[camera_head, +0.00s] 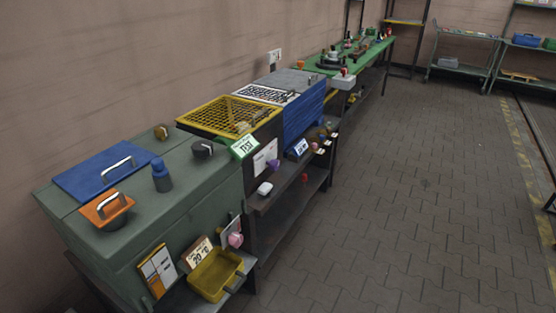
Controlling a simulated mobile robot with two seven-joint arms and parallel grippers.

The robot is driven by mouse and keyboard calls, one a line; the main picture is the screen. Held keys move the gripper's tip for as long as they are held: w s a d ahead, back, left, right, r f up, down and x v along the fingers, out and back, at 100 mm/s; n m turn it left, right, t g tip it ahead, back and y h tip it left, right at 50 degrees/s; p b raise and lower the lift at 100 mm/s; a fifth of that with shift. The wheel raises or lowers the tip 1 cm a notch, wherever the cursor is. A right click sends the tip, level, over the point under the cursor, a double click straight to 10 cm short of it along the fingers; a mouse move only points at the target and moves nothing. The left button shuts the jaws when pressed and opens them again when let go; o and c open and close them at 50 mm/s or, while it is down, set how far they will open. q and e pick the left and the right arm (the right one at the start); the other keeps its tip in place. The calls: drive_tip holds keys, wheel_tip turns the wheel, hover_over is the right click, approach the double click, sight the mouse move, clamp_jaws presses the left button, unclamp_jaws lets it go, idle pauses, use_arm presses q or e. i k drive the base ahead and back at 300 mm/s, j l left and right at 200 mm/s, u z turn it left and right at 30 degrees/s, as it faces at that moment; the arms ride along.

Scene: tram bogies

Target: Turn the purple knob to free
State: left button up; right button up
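A small purple knob (273,165) sits on the front of the dark unit (250,160) under the yellow grid top, right of a white label (265,157). Its pointer and the label's writing are too small to read, so I cannot tell its setting. Neither of my grippers is in view, and nothing touches the purple knob.
The green cabinet carries a blue lid (105,170), an orange handled lid (107,209) and a yellow tray (215,275) in front. A green TEST sign (244,146) stands near the yellow grid (228,116). The paved floor (400,200) to the right is clear.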

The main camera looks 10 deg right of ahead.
sight(273, 165)
drive_tip(key=i+l+u, duration=0.2)
drive_tip(key=l, duration=0.25)
drive_tip(key=i+l+u, duration=0.2)
drive_tip(key=l, duration=0.3)
drive_tip(key=i+l+u, duration=0.25)
drive_tip(key=l, duration=0.25)
drive_tip(key=i+l+u, duration=0.2)
drive_tip(key=l, duration=0.35)
drive_tip(key=l+u, duration=0.2)
drive_tip(key=l, duration=0.35)
drive_tip(key=i+l+u, duration=0.2)
drive_tip(key=l, duration=0.4)
drive_tip(key=l+u, duration=0.4)
drive_tip(key=l, duration=1.4)
